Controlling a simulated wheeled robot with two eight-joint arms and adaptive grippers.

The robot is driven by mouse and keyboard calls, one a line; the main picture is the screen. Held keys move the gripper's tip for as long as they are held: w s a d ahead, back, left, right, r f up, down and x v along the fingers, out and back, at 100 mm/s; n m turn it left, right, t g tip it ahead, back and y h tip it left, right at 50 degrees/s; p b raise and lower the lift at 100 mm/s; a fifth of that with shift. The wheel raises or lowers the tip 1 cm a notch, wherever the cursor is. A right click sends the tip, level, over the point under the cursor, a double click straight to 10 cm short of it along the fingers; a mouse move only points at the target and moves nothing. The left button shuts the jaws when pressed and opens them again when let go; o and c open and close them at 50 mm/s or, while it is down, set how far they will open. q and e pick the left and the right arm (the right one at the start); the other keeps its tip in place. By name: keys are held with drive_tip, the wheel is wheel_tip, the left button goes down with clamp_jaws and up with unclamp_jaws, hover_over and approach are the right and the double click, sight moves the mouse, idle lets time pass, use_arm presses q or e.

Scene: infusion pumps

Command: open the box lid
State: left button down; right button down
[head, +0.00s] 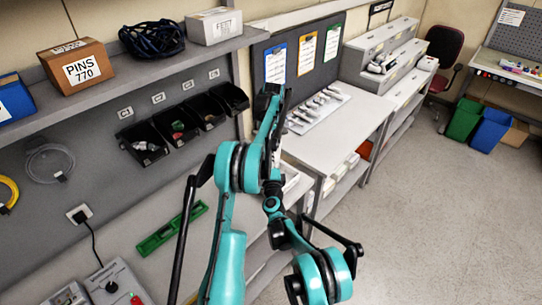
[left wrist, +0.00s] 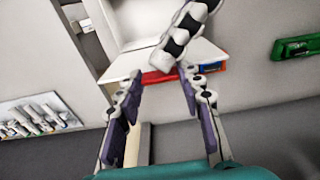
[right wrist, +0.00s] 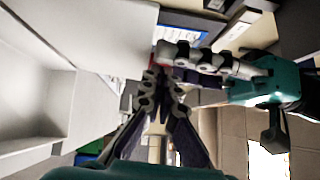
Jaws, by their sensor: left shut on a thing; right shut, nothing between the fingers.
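A white box (left wrist: 125,66) with a red edge and a blue patch shows ahead of my left gripper in the left wrist view. My left gripper (left wrist: 162,80) has its fingers apart, one at each side of the box's near part, and is shut on the box. My right gripper (right wrist: 161,80) is shut and empty in the right wrist view, its fingertips close to the left gripper's fingers. Its grey and black fingers also cross above the box in the left wrist view. I cannot tell where the lid's edge is. My arms hide the box in the head view.
A green rail (head: 172,229) lies on the bench at left. Black bins (head: 143,143) hang on the grey wall panel. A white workbench (head: 345,128) with a tray of tools (head: 318,108) stands beyond my arms. The floor (head: 440,220) at right is clear.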

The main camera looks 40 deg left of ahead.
use_arm(q)
drive_tip(key=shift+f, duration=0.1)
drive_tip(key=shift+d, duration=0.1)
use_arm(e)
drive_tip(key=shift+a, duration=1)
use_arm(q)
drive_tip(key=c, duration=1)
unclamp_jaws()
drive_tip(key=shift+w+d, duration=0.1)
drive_tip(key=shift+o, duration=0.2)
